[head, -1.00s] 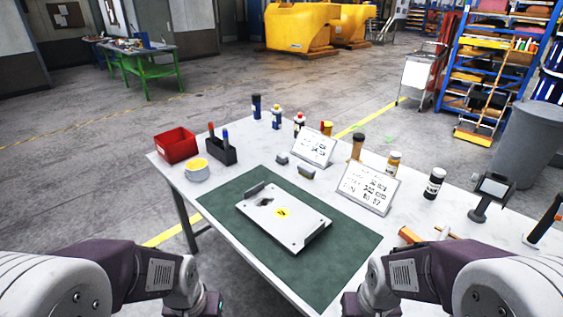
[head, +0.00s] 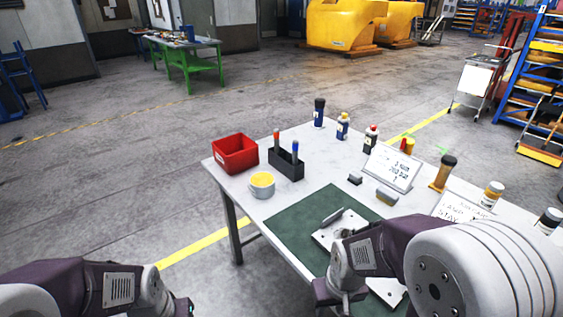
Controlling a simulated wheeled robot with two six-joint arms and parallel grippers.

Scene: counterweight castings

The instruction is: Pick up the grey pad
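Two small grey pieces lie on the white tabletop beyond the green mat: a plain dark grey block (head: 355,179) and a larger grey pad-like piece (head: 386,197) with a yellowish side. I cannot tell for certain which one is the grey pad. My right gripper (head: 335,294) hangs over the front of the mat, nearer to me than both pieces and apart from them. Its fingers are too unclear to tell open from shut. My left gripper (head: 184,308) is at the bottom edge, left of the table, mostly cut off.
A metal plate (head: 326,237) lies on the green mat (head: 288,224), partly hidden by my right arm. A red bin (head: 235,153), a black pen holder (head: 286,164) and a yellow-filled cup (head: 262,186) stand left. Sign cards (head: 393,166) and several bottles stand behind and right.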

